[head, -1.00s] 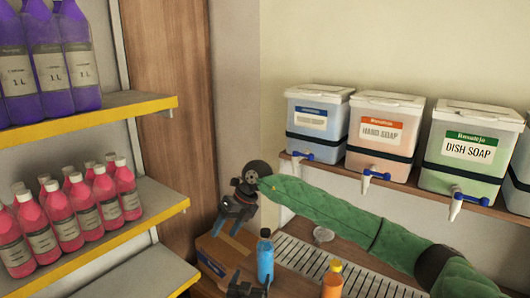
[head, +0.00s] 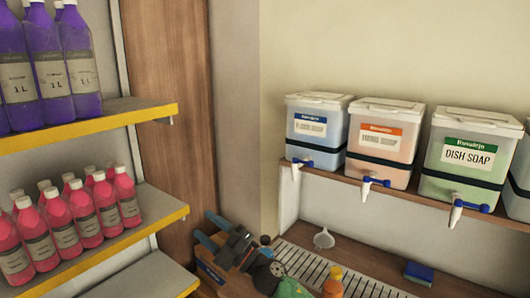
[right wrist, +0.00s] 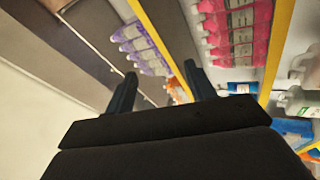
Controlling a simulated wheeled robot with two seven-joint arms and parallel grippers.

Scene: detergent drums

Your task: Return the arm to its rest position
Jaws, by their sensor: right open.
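The green-sleeved right arm (head: 292,288) shows only at the bottom edge. My left gripper cannot be made out in the head view.
Soap dispensers, among them DISH SOAP (head: 465,160), stand on a ledge at right. Purple (head: 50,75) and pink bottles (head: 85,220) fill the left shelves. An orange bottle (head: 333,284), funnel (head: 323,239) and blue sponge (head: 419,271) are on the counter.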

